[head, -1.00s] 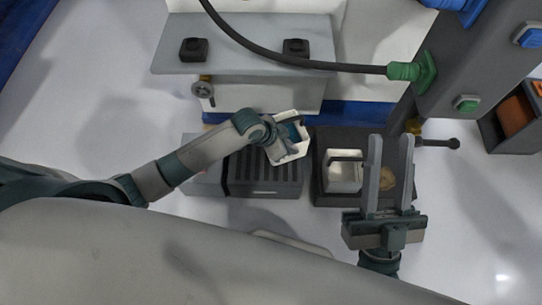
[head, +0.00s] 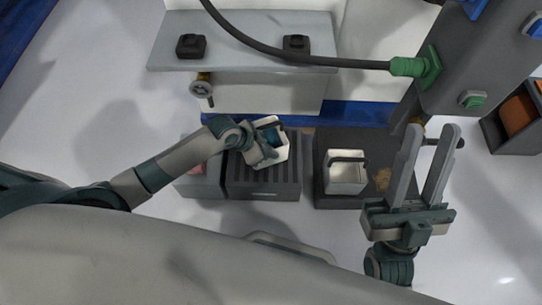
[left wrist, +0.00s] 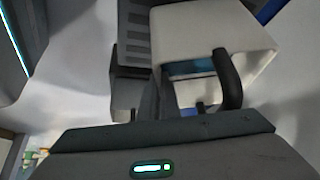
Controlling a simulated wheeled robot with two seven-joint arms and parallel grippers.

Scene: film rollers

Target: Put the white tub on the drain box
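A white tub (head: 284,150) with a dark handle and blue inside is at my left gripper (head: 266,152), over the back right part of the drain box (head: 262,190), a dark grey slatted box. My left gripper appears shut on this tub's handle, though its fingertips are largely hidden. The tub (left wrist: 205,32) looks tilted in the left wrist view. I cannot tell whether it touches the slats. A second white tub (head: 345,183) with a dark handle stands upright on a dark base to the right. My right gripper (head: 434,150) is open and empty, right of that base.
The dark base (head: 325,200) has a brown patch at its right. A grey shelf (head: 245,45) with two black blocks stands behind. A black hose with a green connector (head: 410,67) crosses above. A grey box (head: 203,183) adjoins the drain box's left.

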